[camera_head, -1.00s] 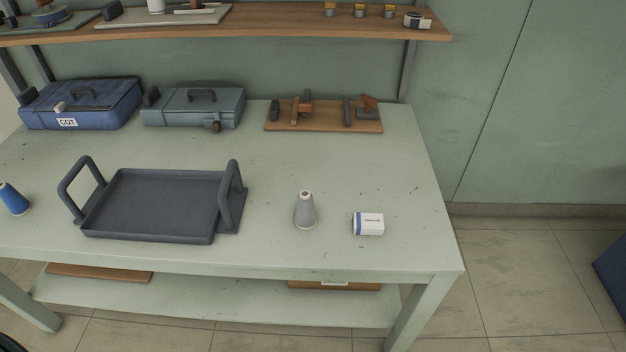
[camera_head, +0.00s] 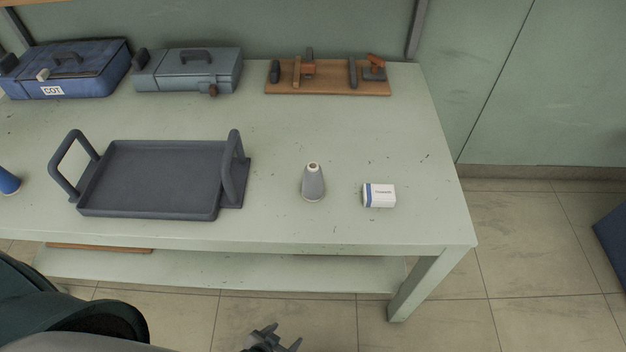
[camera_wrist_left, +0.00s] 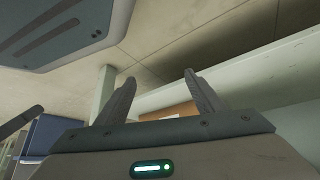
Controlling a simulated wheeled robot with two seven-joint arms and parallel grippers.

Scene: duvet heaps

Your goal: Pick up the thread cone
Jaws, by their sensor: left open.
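A grey thread cone (camera_head: 313,184) with a pale tip stands upright on the pale green table (camera_head: 330,120), right of the tray. A blue thread cone (camera_head: 8,182) is cut off at the left edge of the head view. My left gripper (camera_head: 284,338) is low in front of the table, below its top and apart from both cones. In the left wrist view its two fingers (camera_wrist_left: 160,95) are spread with nothing between them. My right gripper is not in view.
A dark grey tray (camera_head: 160,180) with two upright handles lies left of the grey cone. A small white and blue box (camera_head: 379,195) lies to its right. Two cases, blue (camera_head: 65,75) and grey (camera_head: 187,72), and a wooden board (camera_head: 330,88) with tools stand behind. A lower shelf (camera_head: 220,270) runs underneath.

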